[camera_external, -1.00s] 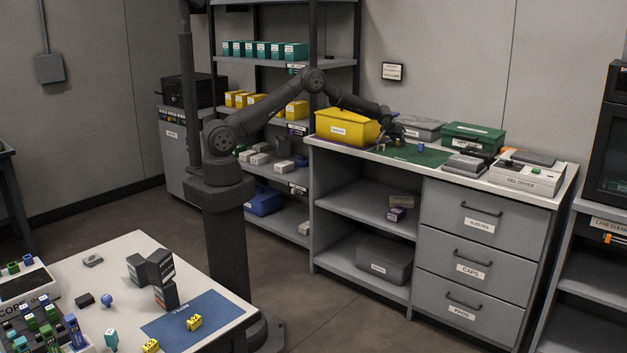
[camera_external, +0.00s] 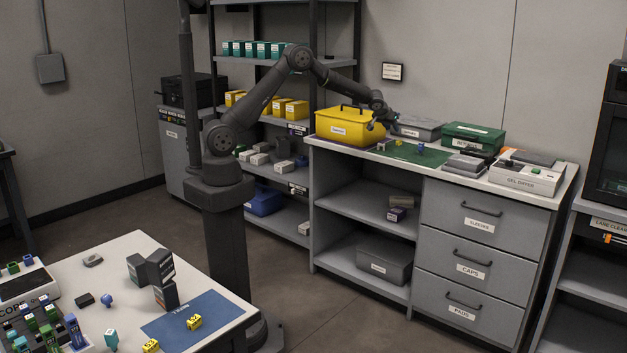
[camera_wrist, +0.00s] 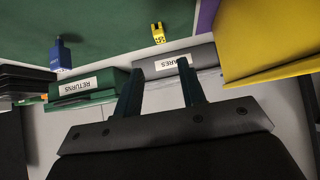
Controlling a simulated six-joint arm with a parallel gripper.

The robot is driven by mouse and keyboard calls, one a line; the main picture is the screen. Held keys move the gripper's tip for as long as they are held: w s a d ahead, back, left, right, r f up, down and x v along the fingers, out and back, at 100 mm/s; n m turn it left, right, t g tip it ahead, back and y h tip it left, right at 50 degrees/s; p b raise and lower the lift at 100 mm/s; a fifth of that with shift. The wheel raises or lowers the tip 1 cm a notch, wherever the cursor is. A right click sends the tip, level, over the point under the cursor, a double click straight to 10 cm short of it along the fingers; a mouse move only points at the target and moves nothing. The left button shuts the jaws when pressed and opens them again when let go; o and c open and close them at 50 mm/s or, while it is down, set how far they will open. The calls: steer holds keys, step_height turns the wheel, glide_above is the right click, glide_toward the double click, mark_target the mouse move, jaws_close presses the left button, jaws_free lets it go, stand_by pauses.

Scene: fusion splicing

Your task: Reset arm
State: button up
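My gripper (camera_external: 384,120) hangs at the end of my arm above the counter, near the right side of the yellow box. In the wrist view my gripper (camera_wrist: 160,88) shows two dark fingers set apart with nothing between them. It is clear of the objects on the green mat (camera_external: 420,156). A blue piece (camera_external: 421,148) stands on the mat; it also shows in the wrist view (camera_wrist: 60,55). A small yellow piece (camera_wrist: 158,33) is on the mat in the wrist view.
The yellow box (camera_external: 345,127) stands at the counter's left. A grey box (camera_external: 418,128), a green RETURNS box (camera_external: 473,136) and a gel dryer (camera_external: 527,177) line the back and right. The shelf rack (camera_external: 285,60) stands left of the counter; a white table (camera_external: 125,255) is in the foreground.

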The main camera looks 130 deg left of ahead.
mark_target(398, 141)
steer(key=shift+d+r, duration=0.4)
steer(key=shift+d, duration=0.05)
steer(key=x, duration=1.2)
steer(key=shift+r, duration=0.9)
steer(key=shift+f, duration=0.1)
